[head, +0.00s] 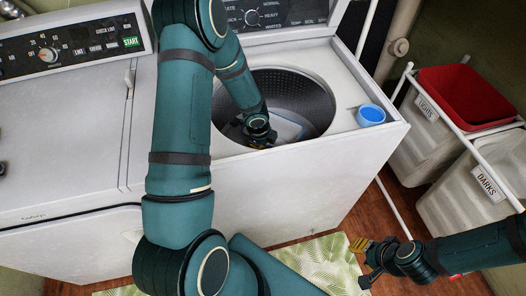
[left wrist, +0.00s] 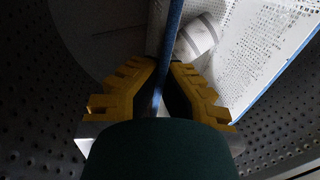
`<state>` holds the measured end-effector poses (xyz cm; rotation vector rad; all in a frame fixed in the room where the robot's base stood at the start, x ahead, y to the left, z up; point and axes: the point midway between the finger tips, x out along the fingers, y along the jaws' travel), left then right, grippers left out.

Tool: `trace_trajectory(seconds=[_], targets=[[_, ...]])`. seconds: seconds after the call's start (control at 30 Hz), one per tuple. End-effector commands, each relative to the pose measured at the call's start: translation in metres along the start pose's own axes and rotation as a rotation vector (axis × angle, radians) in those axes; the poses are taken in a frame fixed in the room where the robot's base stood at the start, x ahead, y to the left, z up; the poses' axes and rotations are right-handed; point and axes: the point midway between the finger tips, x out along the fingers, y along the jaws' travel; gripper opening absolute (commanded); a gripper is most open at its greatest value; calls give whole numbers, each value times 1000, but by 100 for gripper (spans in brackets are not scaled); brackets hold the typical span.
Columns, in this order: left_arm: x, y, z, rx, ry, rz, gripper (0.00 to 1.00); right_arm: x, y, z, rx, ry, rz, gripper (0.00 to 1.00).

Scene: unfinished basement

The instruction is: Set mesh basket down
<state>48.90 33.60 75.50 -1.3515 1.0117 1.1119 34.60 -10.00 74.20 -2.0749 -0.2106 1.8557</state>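The mesh basket (head: 290,124), white perforated with a blue rim, is inside the washer drum (head: 305,90); the head view shows only part of it past my left arm. In the left wrist view the perforated wall of the basket (left wrist: 250,50) lies at the upper right. My left gripper (head: 260,142) reaches down into the drum. In the left wrist view its yellow fingers (left wrist: 163,70) are closed on both sides of the blue rim. Whether the basket touches the drum bottom cannot be told. My right gripper (head: 362,262) is open and empty, low over the floor beside the washer.
A white ribbed cylinder (left wrist: 198,36) lies in the basket. A blue cup (head: 370,115) stands on the washer top, right of the opening. Two laundry bins (head: 428,140) in a white frame stand at the right, one holding a red basket (head: 462,92). A leaf-patterned rug (head: 325,262) lies in front.

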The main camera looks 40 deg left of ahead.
Motion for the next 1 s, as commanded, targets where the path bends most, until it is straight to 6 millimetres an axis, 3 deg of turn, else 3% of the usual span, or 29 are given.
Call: trace_trajectory(seconds=[0.3,0.7,0.77,0.8,1.0], targets=[[36,8,0,0,-1,1,0,23,8,-2,-2,11,1,39],[39,8,0,-1,0,-1,0,25,9,-3,-2,13,1,39],[38,8,0,-1,0,0,18,24,9,-3,-2,13,1,39],[38,8,0,-1,0,0,32,24,9,-3,-2,13,1,39],[38,8,0,-1,-1,0,34,24,9,-3,-2,13,1,39]])
